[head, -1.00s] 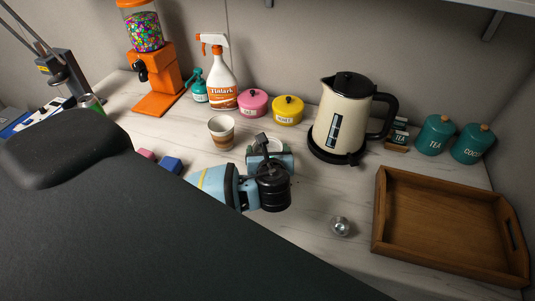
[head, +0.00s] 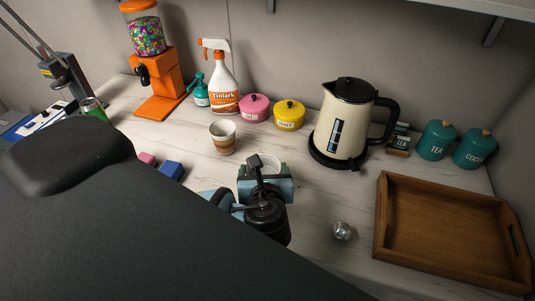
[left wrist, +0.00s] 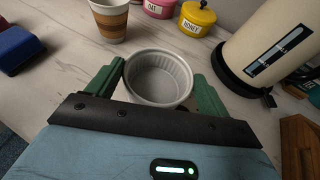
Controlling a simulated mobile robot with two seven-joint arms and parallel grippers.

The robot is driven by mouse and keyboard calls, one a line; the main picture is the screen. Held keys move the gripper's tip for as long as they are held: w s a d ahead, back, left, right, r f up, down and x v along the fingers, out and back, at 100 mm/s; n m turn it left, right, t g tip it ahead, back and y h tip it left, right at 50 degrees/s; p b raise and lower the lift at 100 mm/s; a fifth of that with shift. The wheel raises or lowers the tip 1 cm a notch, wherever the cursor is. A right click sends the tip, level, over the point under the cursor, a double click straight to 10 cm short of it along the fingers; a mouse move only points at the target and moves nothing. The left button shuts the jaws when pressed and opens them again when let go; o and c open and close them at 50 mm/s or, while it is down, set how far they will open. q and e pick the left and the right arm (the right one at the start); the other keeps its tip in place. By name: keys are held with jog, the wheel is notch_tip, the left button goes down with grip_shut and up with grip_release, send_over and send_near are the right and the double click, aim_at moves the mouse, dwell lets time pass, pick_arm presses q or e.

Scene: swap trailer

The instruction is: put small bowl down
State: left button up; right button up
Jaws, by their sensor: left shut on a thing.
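The small bowl (left wrist: 158,78) is white with a ribbed side, and it is upright and looks empty in the left wrist view. My left gripper (left wrist: 160,88) is shut on it, with a green finger on each side of the bowl. In the head view my left gripper (head: 264,178) is over the counter in front of the kettle, and the bowl (head: 268,161) shows only in part behind it. I cannot tell whether the bowl's base touches the counter. My right gripper is not in view.
A striped paper cup (head: 222,138) stands left of the bowl, and a cream kettle (head: 343,120) stands right. Pink (head: 254,108) and yellow (head: 289,115) pots are behind. A wooden tray (head: 381,215) and a small shiny object (head: 341,231) are at right. Marble counter (head: 305,195) is bare between them.

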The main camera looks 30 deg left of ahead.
pick_arm(q)
jog(key=s+d, duration=0.3)
jog(key=s, duration=0.3)
jog(key=w+r+m+h, duration=0.1)
jog(key=w, duration=0.1)
jog(key=w+m+t+h, duration=0.1)
jog(key=w, duration=0.2)
jog(key=w+r+m+t+h, duration=0.1)
jog(key=w+m+h, duration=0.1)
jog(key=w, duration=0.1)
jog(key=shift+w+r, duration=0.1)
jog(key=shift+r, duration=0.25)
jog(key=w+r+m+h, duration=0.3)
jog(key=w+r, duration=0.1)
jog(key=shift+w+d+t+h, duration=0.35)
jog(key=shift+d+t+h, duration=0.05)
jog(key=shift+a, duration=0.1)
